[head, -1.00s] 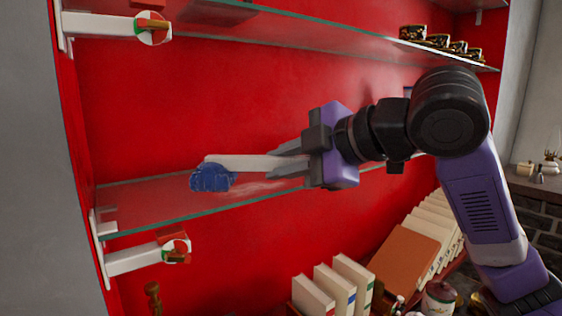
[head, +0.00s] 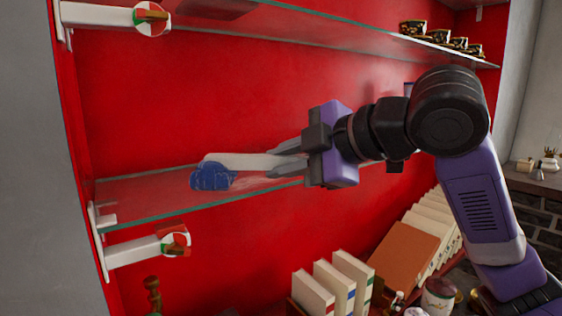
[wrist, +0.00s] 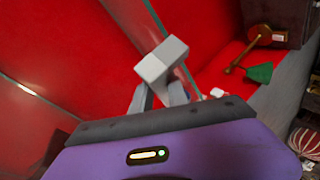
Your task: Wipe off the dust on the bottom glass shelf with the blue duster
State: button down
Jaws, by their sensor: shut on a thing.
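The blue duster has a blue head (head: 212,177) and a long pale handle (head: 245,161). My gripper (head: 288,157) is shut on the handle, with the head pointing left. The blue head is at the bottom glass shelf (head: 150,208), low over its left part; I cannot tell if it presses on the glass. A faint whitish dust patch (head: 262,184) shows on the shelf just right of the head. In the wrist view the pale handle end (wrist: 162,60) stands up from between the fingers, and the blue head is mostly hidden.
An upper glass shelf (head: 300,32) with several dark gold cups (head: 438,37) runs above. A white bracket (head: 135,256) supports the bottom shelf's left end. White books (head: 335,282), an orange book (head: 402,255) and a jar (head: 438,293) stand below. The red back wall (head: 250,95) is close behind.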

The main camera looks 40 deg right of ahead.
jog(key=shift+f+b, duration=0.45)
jog(key=shift+f, duration=0.15)
jog(key=d, duration=0.7)
dwell(0.6)
jog(key=shift+d+f, duration=0.1)
jog(key=shift+d, duration=0.1)
jog(key=d, duration=0.6)
jog(key=shift+d, duration=0.4)
jog(key=shift+a, duration=0.1)
